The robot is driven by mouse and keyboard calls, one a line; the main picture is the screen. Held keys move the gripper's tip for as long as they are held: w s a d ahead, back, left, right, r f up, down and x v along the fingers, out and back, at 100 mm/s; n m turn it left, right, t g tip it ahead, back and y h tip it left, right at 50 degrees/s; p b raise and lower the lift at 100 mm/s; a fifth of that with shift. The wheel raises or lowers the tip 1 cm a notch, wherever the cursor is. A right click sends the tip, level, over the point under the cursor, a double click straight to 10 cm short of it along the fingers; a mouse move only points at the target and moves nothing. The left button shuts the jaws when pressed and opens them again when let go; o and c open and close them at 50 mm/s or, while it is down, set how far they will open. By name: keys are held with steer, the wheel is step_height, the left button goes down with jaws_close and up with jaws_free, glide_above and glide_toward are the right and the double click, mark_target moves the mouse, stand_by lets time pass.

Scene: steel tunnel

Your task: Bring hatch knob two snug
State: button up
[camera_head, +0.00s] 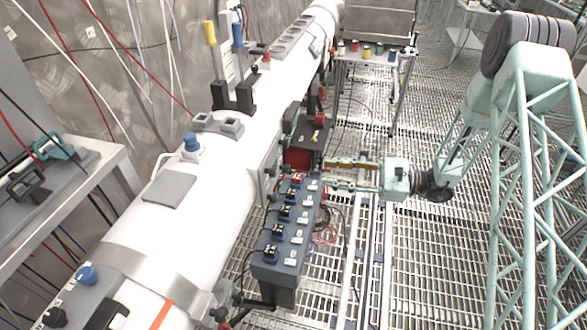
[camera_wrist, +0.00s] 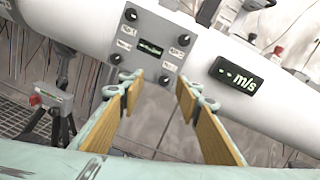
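In the wrist view a grey hatch plate (camera_wrist: 145,67) with a small dark display (camera_wrist: 150,49) is fixed to the white pipe. Black knobs sit at its corners: top left (camera_wrist: 130,14), right (camera_wrist: 183,40), left (camera_wrist: 115,58) and bottom (camera_wrist: 164,80). Small labels stand beside them, too blurred to read surely, so I cannot tell which is knob two. My gripper (camera_wrist: 160,92) is open and empty, its wood-coloured fingers apart, facing the plate. The bottom knob appears between the fingertips, with no clear contact. In the head view my gripper (camera_head: 325,176) is right of the pipe.
A black m/s display (camera_wrist: 237,74) is on the pipe right of the plate. In the head view a blue switch box (camera_head: 285,238) stands just below my gripper. A red box (camera_head: 298,158) is close behind it. A small table (camera_head: 372,54) with coloured items stands farther back; grating floor lies right.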

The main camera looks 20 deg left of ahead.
mark_target(289, 169)
steer(key=shift+w+f+m+t, duration=0.25)
steer(key=shift+w+f, duration=0.15)
steer(key=shift+f, duration=0.4)
steer(key=shift+w+f+m+t, duration=0.25)
steer(key=shift+w+f, duration=0.15)
steer(key=shift+f, duration=0.4)
steer(key=shift+a, duration=0.1)
steer(key=shift+s+a, duration=0.15)
steer(key=shift+a, duration=3.2)
steer(key=shift+s+a, duration=0.1)
steer(key=shift+a, duration=3.25)
steer(key=shift+c, duration=0.7)
steer(key=c, duration=0.7)
